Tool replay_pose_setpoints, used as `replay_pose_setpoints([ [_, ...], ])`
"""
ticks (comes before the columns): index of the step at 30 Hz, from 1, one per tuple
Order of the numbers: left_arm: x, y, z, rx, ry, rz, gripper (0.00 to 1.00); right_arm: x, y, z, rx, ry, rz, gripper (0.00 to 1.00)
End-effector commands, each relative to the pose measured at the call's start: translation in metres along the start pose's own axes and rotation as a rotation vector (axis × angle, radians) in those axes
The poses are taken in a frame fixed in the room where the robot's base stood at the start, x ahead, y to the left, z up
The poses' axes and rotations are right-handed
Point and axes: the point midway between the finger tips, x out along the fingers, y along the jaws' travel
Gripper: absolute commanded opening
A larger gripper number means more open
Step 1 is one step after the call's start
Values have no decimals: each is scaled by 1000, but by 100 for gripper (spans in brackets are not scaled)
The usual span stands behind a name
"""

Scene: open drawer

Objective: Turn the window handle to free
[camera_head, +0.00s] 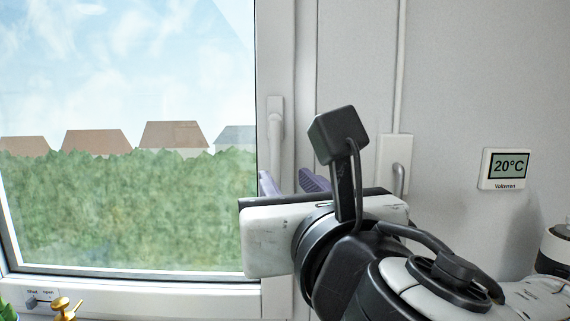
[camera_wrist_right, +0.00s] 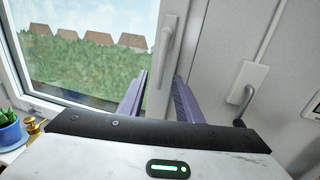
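The white window handle (camera_head: 275,128) sits on the right side of the window frame in the head view, its lever hanging straight down. It also shows in the right wrist view (camera_wrist_right: 164,52), upper middle. My right gripper (camera_head: 291,183) is open, with its two purple fingers apart and pointing toward the window frame, just below the handle in the head view. In the right wrist view the fingers (camera_wrist_right: 160,82) stand on either side of the handle's lower end in the picture, with nothing between them. I cannot tell the exact gap in depth. My left gripper is not in view.
A white wall plate with a grey lever (camera_head: 396,160) is right of the frame. A brass object (camera_head: 66,308) and a small labelled slider (camera_head: 40,299) are lower left. A plant in a blue pot (camera_wrist_right: 9,133) is at the left.

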Motion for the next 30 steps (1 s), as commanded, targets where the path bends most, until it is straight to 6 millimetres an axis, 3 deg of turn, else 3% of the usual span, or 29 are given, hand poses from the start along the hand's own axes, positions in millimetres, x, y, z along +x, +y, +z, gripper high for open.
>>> replay_pose_setpoints([
  [15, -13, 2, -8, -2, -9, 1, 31, 85, -3, 1, 3, 1, -6, 32],
  [21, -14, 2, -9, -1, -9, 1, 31, 97, -3, 0, 3, 0, -5, 32],
  [28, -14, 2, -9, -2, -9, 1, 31, 98, -3, 0, 4, 0, -4, 32],
  [30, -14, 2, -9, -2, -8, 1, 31, 97, -3, 0, 4, 0, -4, 23],
])
